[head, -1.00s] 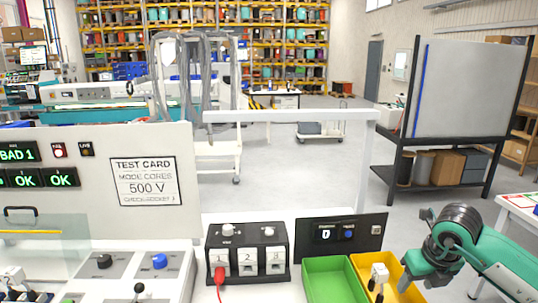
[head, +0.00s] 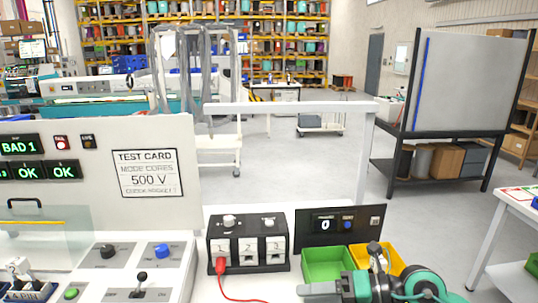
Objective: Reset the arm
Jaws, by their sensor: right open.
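My right arm comes in at the bottom right, with its teal and black links low in the head view. My right gripper (head: 318,291) points left at the bottom edge, in front of the green bin (head: 325,262) and yellow bin (head: 365,253). It is open, and I see nothing held in it. The arm hides the front of both bins and much of what they hold. My left gripper is not in view.
A black socket block (head: 249,243) with numbered sockets has a red plug (head: 221,265) in the first, its red cable trailing forward. A test card panel (head: 92,180) and knob console (head: 130,263) stand left. A white table (head: 516,208) stands right.

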